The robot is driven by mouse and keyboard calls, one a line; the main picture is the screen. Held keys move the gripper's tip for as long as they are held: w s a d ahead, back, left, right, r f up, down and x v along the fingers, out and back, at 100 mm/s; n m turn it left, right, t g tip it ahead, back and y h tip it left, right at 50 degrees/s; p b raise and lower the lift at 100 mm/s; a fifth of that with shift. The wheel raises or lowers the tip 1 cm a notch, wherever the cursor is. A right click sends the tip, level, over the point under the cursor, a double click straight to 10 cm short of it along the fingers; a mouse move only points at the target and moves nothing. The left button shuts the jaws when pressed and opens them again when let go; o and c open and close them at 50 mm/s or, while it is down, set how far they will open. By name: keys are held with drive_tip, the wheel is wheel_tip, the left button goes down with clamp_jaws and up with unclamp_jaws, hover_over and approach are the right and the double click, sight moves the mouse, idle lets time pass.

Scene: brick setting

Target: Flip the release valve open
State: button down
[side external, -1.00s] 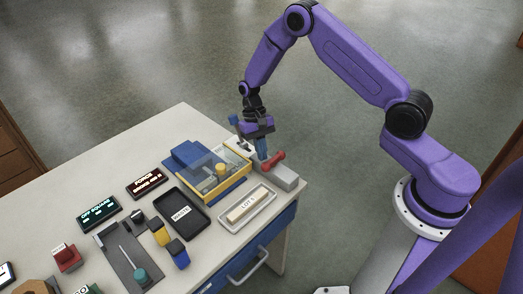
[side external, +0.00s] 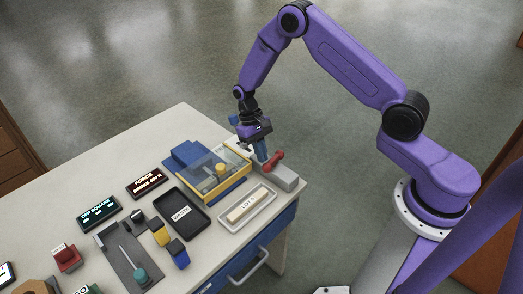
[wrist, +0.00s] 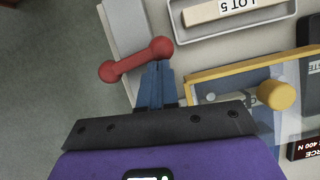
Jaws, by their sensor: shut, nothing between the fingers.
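The release valve has a red handle (side external: 272,161) with a knob at each end, mounted on a grey block (side external: 287,178) at the table's right corner. In the wrist view the red handle (wrist: 137,60) lies slanted, its right knob higher in the picture. My gripper (side external: 262,157) is shut, with its blue fingers pointing down just left of the handle. In the wrist view the fingertips (wrist: 157,66) are right at the bar, near its right knob. I cannot tell whether they touch it.
A yellow-framed box with a clear cover (side external: 240,182) and a yellow knob stands left of the valve. A tray labelled LOT 5 (side external: 232,227) and a black tray (side external: 167,204) lie in front. The floor beyond the table's edge is clear.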

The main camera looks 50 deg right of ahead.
drive_tip(key=s+n+h, duration=0.1)
drive_tip(key=n, duration=0.1)
drive_tip(key=n+h, duration=0.1)
drive_tip(key=n, duration=0.2)
drive_tip(key=s+a+n+h, duration=0.1)
drive_tip(key=n, duration=0.2)
drive_tip(key=shift+s+t, duration=0.3)
drive_tip(key=shift+t, duration=0.1)
drive_tip(key=n, duration=0.2)
drive_tip(key=s+n+t+h, duration=0.1)
drive_tip(key=n, duration=0.2)
drive_tip(key=shift+s+d+n+t, duration=0.2)
drive_tip(key=shift+s+n+t, duration=0.1)
drive_tip(key=shift+s+n, duration=0.1)
drive_tip(key=shift+s+d, duration=0.1)
drive_tip(key=shift+s, duration=0.15)
idle(0.3)
approach(270, 167)
drive_tip(key=w+a+r, duration=0.2)
drive_tip(key=a, duration=0.1)
drive_tip(key=shift+s+a+r, duration=0.1)
drive_tip(key=shift+s+r, duration=0.05)
drive_tip(key=shift+r, duration=0.05)
idle(0.3)
